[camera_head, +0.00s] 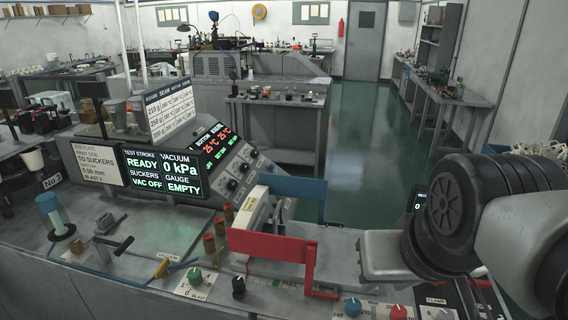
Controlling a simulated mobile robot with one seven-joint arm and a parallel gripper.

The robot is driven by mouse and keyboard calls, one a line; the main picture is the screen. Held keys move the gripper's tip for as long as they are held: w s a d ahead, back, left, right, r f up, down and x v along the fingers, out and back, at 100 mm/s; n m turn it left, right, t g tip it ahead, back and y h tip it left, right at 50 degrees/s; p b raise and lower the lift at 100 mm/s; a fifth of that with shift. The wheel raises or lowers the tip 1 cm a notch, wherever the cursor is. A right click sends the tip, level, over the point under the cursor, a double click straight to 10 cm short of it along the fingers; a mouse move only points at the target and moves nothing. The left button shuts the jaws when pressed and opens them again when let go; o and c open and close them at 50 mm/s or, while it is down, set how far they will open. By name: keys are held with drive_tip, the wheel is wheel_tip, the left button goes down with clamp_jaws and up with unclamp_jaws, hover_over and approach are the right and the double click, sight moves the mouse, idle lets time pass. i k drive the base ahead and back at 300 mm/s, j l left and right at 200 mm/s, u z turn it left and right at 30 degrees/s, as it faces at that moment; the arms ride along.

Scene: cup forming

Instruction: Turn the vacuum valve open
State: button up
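No label I can read marks the vacuum valve, so I cannot tell for sure which fitting it is. A black lever handle (122,246) on a small fitting is at the left front of the bench, beside a blue-capped cylinder (50,214). A small brass fitting (162,268) sits to its right. A green knob (194,276) and a black knob (238,287) stand on the front panel. The display (162,172) reads vacuum 0 kPa, suckers VAC OFF, gauge EMPTY, test stroke READY. My arm fills the right side; its gripper fingers are not visible.
A red bracket (275,248) and a blue bracket (293,187) rise at the bench's middle, between my arm and the left fittings. Brass-coloured posts (209,243) stand beside them. A blue knob (353,307) and a red knob (398,312) are at the front edge.

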sight(161, 271)
drive_tip(key=k+j+u, duration=0.1)
drive_tip(key=u, duration=0.3)
drive_tip(key=k+j+u, duration=0.15)
drive_tip(key=u, duration=0.2)
drive_tip(key=k+j+u, duration=0.2)
drive_tip(key=u, duration=0.2)
drive_tip(key=i+j+u, duration=0.2)
drive_tip(key=i+j, duration=0.2)
drive_tip(key=i, duration=0.25)
